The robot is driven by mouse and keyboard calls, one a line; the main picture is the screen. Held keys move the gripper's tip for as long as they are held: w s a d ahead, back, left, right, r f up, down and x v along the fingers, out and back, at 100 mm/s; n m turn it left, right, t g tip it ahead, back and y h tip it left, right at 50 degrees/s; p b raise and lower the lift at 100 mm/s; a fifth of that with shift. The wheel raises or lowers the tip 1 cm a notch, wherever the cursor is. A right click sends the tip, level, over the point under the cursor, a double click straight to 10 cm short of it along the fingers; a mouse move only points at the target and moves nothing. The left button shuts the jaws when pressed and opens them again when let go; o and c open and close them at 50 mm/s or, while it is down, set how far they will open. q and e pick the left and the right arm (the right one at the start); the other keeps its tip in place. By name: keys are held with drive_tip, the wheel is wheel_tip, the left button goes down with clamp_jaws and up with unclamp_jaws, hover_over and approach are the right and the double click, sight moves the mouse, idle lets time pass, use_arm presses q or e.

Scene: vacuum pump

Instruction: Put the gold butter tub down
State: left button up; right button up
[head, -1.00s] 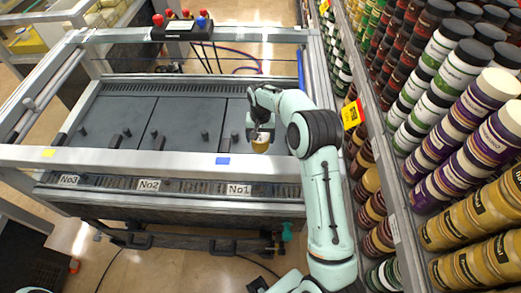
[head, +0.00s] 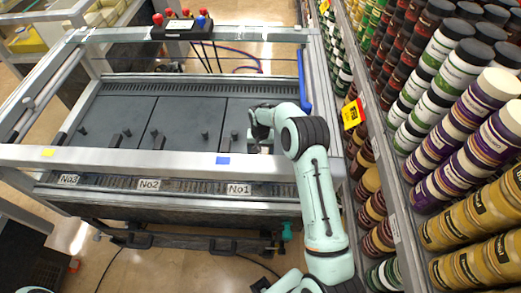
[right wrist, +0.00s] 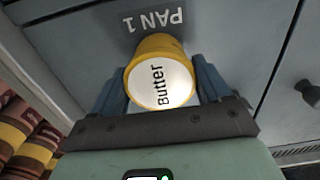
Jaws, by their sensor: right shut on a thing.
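The gold butter tub (right wrist: 140,88), with a white lid reading "Butter", sits between the two blue fingers of my right gripper (right wrist: 162,80) in the right wrist view. The fingers are shut on its sides. The grey panel marked "PAN 1" (right wrist: 155,22) lies just past the tub; I cannot tell whether the tub touches it. In the head view my right gripper (head: 256,140) is low over the right-hand panel behind the No1 label, and the tub is hidden there. My left gripper is not in view.
The pump's metal frame (head: 120,155) runs along the front, with labels No1 (head: 238,189), No2 and No3. Small dark knobs stand on the panels. A full shelf of jars (head: 455,120) stands close on the right. The middle panel (head: 185,125) is mostly clear.

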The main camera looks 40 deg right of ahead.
sight(261, 149)
drive_tip(key=o, duration=1.2)
drive_tip(key=shift+f, duration=0.1)
wheel_tip(261, 149, up, 12)
drive_tip(key=shift+r, duration=0.15)
